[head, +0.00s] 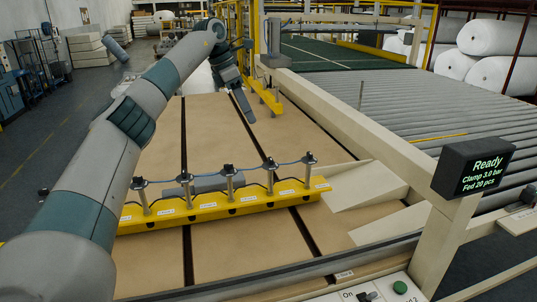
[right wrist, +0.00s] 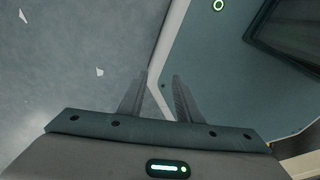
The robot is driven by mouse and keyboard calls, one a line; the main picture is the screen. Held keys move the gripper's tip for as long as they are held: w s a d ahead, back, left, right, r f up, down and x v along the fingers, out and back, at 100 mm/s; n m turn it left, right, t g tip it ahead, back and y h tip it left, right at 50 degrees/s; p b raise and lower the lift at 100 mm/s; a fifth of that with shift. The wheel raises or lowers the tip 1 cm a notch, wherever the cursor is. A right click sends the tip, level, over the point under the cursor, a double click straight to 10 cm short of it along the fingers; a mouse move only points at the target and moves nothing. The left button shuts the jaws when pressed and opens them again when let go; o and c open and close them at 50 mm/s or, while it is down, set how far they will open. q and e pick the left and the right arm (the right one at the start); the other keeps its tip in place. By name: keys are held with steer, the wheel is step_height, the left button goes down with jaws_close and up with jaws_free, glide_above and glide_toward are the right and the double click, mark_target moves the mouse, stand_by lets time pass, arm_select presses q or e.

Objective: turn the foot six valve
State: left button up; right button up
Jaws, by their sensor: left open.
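A yellow clamp bar (head: 225,203) lies across the tan table in the head view. It carries several upright metal feet with dark tops, joined by a thin hose. Its small white labels are too small to read, so I cannot tell which is foot six or see its valve clearly. A second yellow bar (head: 262,92) stands farther back, partly hidden by my left arm. My left gripper (head: 244,108) is open, pointing down over the table beside that far bar. My right gripper (right wrist: 158,76) shows only in the right wrist view, its fingers apart with nothing between them.
A display (head: 474,167) reads Ready, Clamp 3.0 bar, Fed 20 pcs. A panel with a green button (head: 400,287) sits at the front edge. A cream rail (head: 345,130) separates the tan table (head: 240,265) from a roller conveyor (head: 430,100). White rolls (head: 493,36) are stacked behind.

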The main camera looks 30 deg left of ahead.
arm_select(q)
steer(key=f, duration=0.1)
steer(key=p, duration=0.6)
glide_toward(270, 158)
steer(key=x, duration=0.7)
steer(key=shift+d, duration=0.15)
steer(key=shift+w+d+f, duration=0.1)
steer(key=shift+w+f, duration=0.05)
steer(key=shift+f, duration=0.35)
arm_select(e)
step_height(270, 158, up, 6)
steer(key=w, duration=0.1)
steer(key=shift+w, duration=0.25)
arm_select(q)
steer(key=shift+c, duration=0.3)
arm_select(e)
steer(key=shift+d+r, duration=0.1)
arm_select(q)
steer(key=c, duration=1)
